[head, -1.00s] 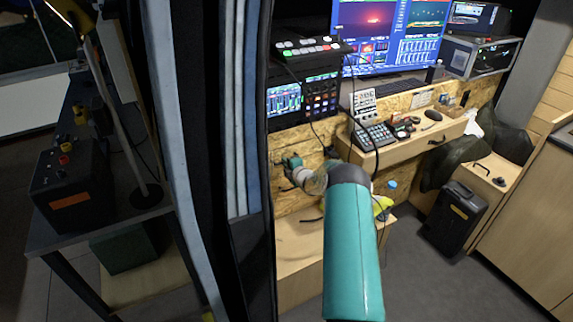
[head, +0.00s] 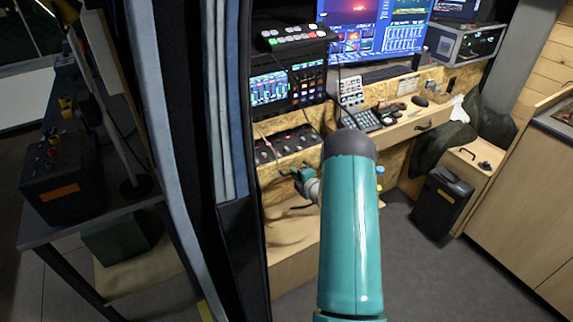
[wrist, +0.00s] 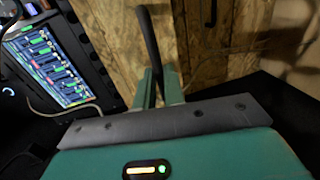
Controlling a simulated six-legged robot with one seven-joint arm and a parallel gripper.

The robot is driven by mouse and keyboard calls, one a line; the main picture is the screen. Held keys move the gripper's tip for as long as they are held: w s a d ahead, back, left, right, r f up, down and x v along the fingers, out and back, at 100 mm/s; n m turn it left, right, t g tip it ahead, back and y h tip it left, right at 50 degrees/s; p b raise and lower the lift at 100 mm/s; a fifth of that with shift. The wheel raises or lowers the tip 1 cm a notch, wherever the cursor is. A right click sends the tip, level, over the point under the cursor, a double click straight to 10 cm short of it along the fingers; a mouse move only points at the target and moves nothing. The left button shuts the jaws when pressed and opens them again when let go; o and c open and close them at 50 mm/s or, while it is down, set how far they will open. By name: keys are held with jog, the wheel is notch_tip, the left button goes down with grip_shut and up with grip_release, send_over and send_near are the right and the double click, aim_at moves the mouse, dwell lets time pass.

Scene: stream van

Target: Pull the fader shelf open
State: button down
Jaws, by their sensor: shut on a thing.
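The fader shelf (head: 286,146) is a wooden drawer below the left screens in the head view. It stands out from the desk, showing a black panel with several knobs or faders. My gripper (head: 303,178) is at its front, partly hidden by my teal arm. In the wrist view my gripper's two teal fingers (wrist: 160,88) are shut on a dark bar handle (wrist: 148,38), with wooden board behind it. The exact contact is small and hidden in the head view.
A black case (head: 441,204) stands on the floor. A dark curtain and door edge (head: 240,225) stand close on the left.

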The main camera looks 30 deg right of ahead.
jog(key=f+v, duration=0.3)
jog(key=v, duration=1.3)
jog(key=shift+s, duration=0.5)
jog(key=shift+a+f, duration=0.15)
jog(key=c, duration=1.5)
grip_release()
jog(key=v, duration=1.3)
jog(key=shift+s, duration=0.35)
